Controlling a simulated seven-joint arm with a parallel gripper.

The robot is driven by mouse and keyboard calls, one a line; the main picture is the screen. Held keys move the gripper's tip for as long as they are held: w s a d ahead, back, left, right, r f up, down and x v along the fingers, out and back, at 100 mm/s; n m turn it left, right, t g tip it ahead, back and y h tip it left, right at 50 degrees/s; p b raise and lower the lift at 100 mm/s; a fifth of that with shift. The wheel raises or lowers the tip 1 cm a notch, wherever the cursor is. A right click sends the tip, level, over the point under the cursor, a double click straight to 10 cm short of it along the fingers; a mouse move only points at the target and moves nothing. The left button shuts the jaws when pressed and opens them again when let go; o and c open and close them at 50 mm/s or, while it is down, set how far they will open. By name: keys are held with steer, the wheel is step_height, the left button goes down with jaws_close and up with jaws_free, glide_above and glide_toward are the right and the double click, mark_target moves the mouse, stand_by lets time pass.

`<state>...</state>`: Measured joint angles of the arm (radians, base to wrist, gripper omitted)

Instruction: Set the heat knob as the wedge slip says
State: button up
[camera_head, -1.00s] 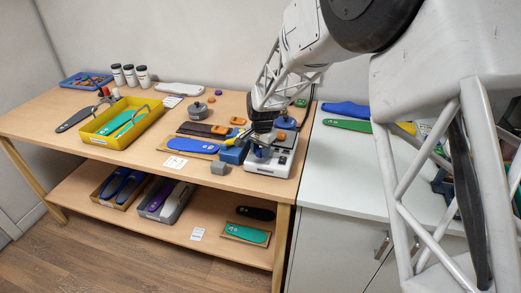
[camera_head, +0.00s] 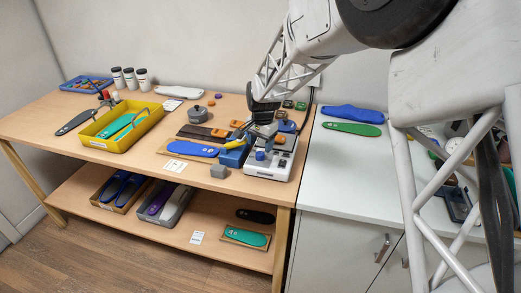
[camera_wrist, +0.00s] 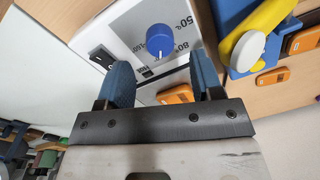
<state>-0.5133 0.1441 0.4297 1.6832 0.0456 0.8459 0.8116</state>
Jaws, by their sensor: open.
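The round blue heat knob (camera_wrist: 163,38) is on the front panel of a white unit (camera_wrist: 120,25), with a white pointer mark on its lower edge in the wrist view. The knob also shows small in the head view (camera_head: 260,155), on the unit (camera_head: 268,170). My gripper (camera_wrist: 160,72) is open, its blue fingertips apart on either side below the knob in the wrist view, with nothing between them. White slips lie on the table (camera_head: 175,163) and at its back (camera_head: 171,103); their print is unreadable.
A black switch (camera_wrist: 102,56) sits beside the knob. A blue block with a yellow lever (camera_wrist: 262,35) stands close to the unit. A yellow tray (camera_head: 122,130) stands further left. The white cabinet top is partly clear.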

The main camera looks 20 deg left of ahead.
mark_target(261, 154)
steer(key=shift+d+r, duration=0.1)
steer(key=shift+r, duration=1.6)
steer(key=shift+s+d+r, duration=0.2)
steer(key=shift+d+r, duration=0.1)
steer(key=shift+d, duration=0.15)
steer(key=s+d+r+n, duration=0.1)
steer(key=s+d+r, duration=0.35)
steer(key=d, duration=0.35)
steer(key=s+d+r+t, duration=0.1)
steer(key=s+d+r, duration=0.35)
steer(key=d, duration=0.35)
steer(key=s+d+r+n, duration=0.1)
steer(key=s+d+r, duration=0.3)
steer(key=s+d, duration=1.1)
steer(key=s, duration=0.3)
steer(key=s+d+f+n+t, duration=0.1)
steer(key=s+d, duration=0.6)
steer(key=s, duration=0.5)
steer(key=shift+d+n+h, duration=0.3)
steer(key=shift+d+h, duration=0.1)
